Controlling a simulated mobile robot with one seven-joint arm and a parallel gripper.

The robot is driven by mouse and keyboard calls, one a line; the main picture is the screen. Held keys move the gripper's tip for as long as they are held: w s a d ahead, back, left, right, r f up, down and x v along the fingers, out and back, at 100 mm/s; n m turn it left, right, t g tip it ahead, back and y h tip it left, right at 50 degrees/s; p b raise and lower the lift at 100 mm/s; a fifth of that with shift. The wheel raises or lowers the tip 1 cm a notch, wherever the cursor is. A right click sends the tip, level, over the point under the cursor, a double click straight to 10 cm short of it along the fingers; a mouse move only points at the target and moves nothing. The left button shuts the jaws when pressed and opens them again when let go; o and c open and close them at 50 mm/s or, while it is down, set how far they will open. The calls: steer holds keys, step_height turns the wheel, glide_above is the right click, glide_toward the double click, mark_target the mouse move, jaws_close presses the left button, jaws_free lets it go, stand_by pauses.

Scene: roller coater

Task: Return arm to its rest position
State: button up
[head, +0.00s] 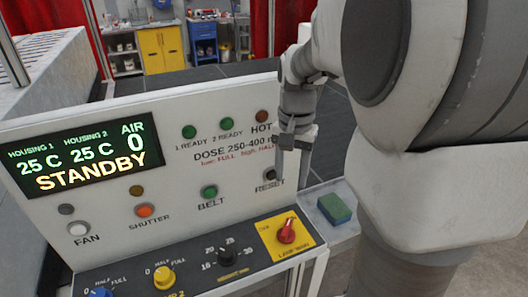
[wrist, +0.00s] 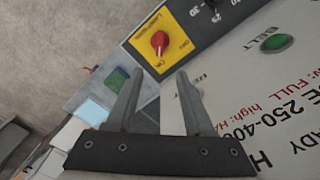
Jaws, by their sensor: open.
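My gripper (head: 290,150) is open and empty in front of the right part of the white control panel (head: 100,115), close to the RESET label. In the wrist view my two gripper fingers (wrist: 158,105) stand apart with nothing between them. Beyond them is the red lamp knob (wrist: 159,42) on its yellow plate; the same red knob shows in the head view (head: 287,231). My arm fills the right side of the head view and hides what is behind it.
The panel carries a green BELT button (head: 209,191), an orange SHUTTER button (head: 145,210) and a FAN button (head: 78,228). A green block (head: 334,208) lies on a ledge right of the panel.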

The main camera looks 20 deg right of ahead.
stand_by(0.4)
steer(key=s+a+r+n+t+b, duration=0.2)
steer(key=s+a+n+t, duration=0.3)
steer(key=s+a+n, duration=0.3)
steer(key=s+a+r, duration=0.1)
steer(key=s+a, duration=0.1)
steer(key=s, duration=0.2)
steer(key=shift+s+a+r+n+t, duration=0.2)
steer(key=shift+s+a+n+t, duration=0.1)
steer(key=shift+s+n, duration=0.1)
steer(key=shift+a, duration=0.1)
stand_by(0.5)
